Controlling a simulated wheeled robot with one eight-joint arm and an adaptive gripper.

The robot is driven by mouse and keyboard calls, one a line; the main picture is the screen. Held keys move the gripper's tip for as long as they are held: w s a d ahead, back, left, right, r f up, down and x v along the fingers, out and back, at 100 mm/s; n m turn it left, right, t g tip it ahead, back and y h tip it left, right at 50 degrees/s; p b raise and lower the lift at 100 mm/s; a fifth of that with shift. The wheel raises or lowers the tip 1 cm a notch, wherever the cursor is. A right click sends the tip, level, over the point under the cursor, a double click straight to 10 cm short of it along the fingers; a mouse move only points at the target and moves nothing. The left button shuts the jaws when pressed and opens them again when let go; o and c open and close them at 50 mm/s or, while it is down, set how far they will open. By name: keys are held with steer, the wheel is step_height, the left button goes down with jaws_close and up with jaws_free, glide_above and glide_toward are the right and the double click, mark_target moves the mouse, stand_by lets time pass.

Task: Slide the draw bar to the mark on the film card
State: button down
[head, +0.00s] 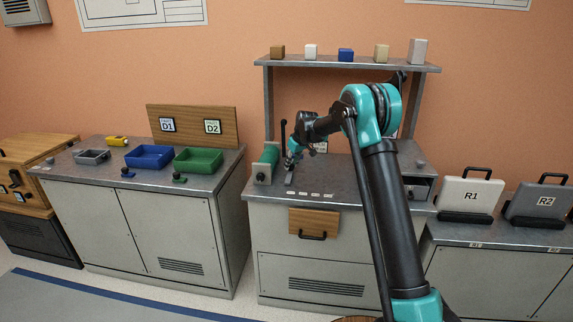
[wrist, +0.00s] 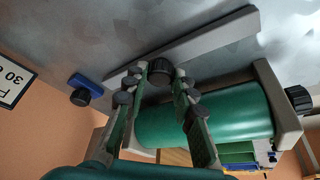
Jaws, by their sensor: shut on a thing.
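The draw bar appears to be the long grey bar (wrist: 215,42) lying along the metal bench top in the wrist view. My gripper (wrist: 157,82) is shut on a black round knob (wrist: 160,69) at that bar. In the head view my gripper (head: 291,158) is low over the bench, just right of the green roll (head: 268,158). The green roll (wrist: 235,115) also fills the right of the wrist view, in a grey end bracket. A white card (wrist: 13,78) with partly cut-off text including "30" is at the left edge; it seems to be the film card. The mark cannot be made out.
A small blue block with a black knob (wrist: 84,91) sits near the card. Several small white labels (head: 302,193) line the bench's front. A shelf (head: 345,63) with several blocks stands above. Blue (head: 150,166) and green (head: 198,171) bins are on the left bench.

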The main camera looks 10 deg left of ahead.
steer(key=d, duration=1.2)
steer(key=shift+s+d, duration=0.2)
steer(key=shift+d, duration=0.05)
steer(key=c, duration=1.2)
jaws_free()
steer(key=v, duration=1.2)
